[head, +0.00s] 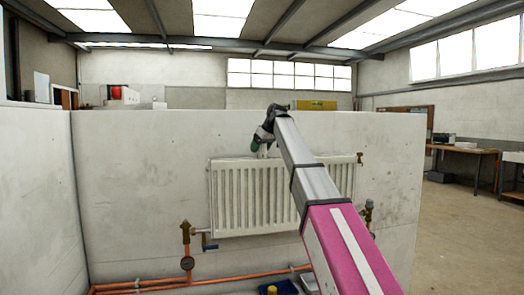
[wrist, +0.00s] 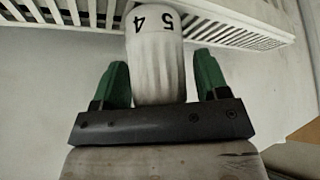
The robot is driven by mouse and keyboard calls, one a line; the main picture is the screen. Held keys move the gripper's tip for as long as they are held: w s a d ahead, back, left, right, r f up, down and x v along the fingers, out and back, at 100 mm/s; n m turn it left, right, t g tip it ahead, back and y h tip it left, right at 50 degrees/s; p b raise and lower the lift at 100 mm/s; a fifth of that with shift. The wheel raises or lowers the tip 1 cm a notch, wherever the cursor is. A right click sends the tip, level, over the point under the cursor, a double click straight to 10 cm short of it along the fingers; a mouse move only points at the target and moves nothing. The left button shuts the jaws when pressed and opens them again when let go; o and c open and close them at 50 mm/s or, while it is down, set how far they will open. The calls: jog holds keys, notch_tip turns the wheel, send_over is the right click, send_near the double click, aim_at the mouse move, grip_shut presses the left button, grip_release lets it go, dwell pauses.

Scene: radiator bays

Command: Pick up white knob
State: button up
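The white knob (wrist: 160,65) is ribbed, with the black numbers 4 and 5 upside down in the wrist view. It lies between the two green fingers of my gripper (wrist: 161,82). A narrow gap shows at the right finger, and the left finger is very close to the knob's side. I see no clear grip, and the near end of the knob is hidden behind the dark gripper bar. In the head view my gripper (head: 257,146) is just above the radiator top, with a small pale part of the knob (head: 264,151) below it.
The white radiator (head: 250,198) hangs on a pale wall panel (head: 130,170); its slatted top (wrist: 230,22) is close beyond the knob. A brass valve and copper pipes (head: 186,240) are at lower left. A workbench (head: 462,150) stands at far right, with open floor before it.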

jog(key=c, duration=0.7)
jog(key=shift+r, duration=0.1)
